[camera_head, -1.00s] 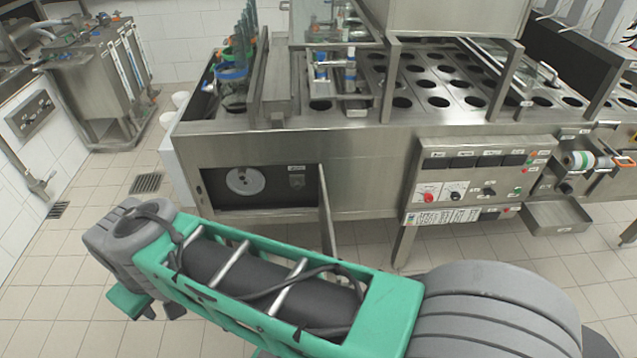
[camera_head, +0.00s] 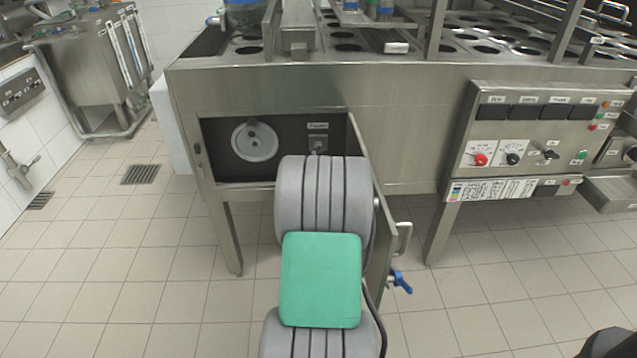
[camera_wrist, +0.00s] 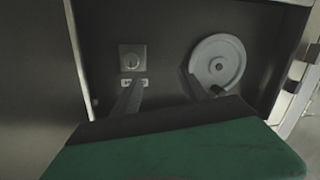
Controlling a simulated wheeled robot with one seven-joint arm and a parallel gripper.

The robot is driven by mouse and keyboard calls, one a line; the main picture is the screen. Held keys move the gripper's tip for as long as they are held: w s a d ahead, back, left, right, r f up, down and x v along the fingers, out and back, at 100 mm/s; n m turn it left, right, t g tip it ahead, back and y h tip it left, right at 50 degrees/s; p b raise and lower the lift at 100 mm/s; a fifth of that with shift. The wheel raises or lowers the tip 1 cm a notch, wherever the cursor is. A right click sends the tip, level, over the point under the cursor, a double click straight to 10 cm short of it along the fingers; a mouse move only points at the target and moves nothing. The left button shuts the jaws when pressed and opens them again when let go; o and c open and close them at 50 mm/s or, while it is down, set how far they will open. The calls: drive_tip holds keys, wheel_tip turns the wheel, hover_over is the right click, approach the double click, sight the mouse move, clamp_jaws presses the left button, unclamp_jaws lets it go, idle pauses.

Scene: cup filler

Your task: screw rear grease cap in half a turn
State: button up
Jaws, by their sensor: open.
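Inside an open compartment, a small round grease cap (camera_wrist: 132,59) sits on a square plate with a white label beside it. The label is too small to read. In the head view the cap (camera_head: 317,144) shows just above my grey arm link. In the wrist view my gripper (camera_wrist: 173,90) is open and empty in front of the compartment. One finger points towards the cap's label and appears short of the cap; the other is near the grey disc. The wrist view appears upside down against the head view. My gripper is hidden behind my arm in the head view.
A grey disc (camera_head: 255,141) is mounted beside the cap; it also shows in the wrist view (camera_wrist: 217,62). The compartment's open door (camera_head: 373,215) stands out close to my arm's right. A blue-handled valve (camera_head: 400,281) is beyond it. A control panel (camera_head: 535,140) is farther right.

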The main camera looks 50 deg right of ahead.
sight(319, 150)
drive_tip(key=s+d+f+m+h, duration=0.1)
drive_tip(key=s+d+f+h, duration=0.1)
drive_tip(key=s+d, duration=0.15)
drive_tip(key=b+x, duration=0.2)
drive_tip(key=x, duration=0.5)
drive_tip(key=shift+w+d, duration=0.25)
drive_tip(key=shift+d, duration=0.05)
clamp_jaws()
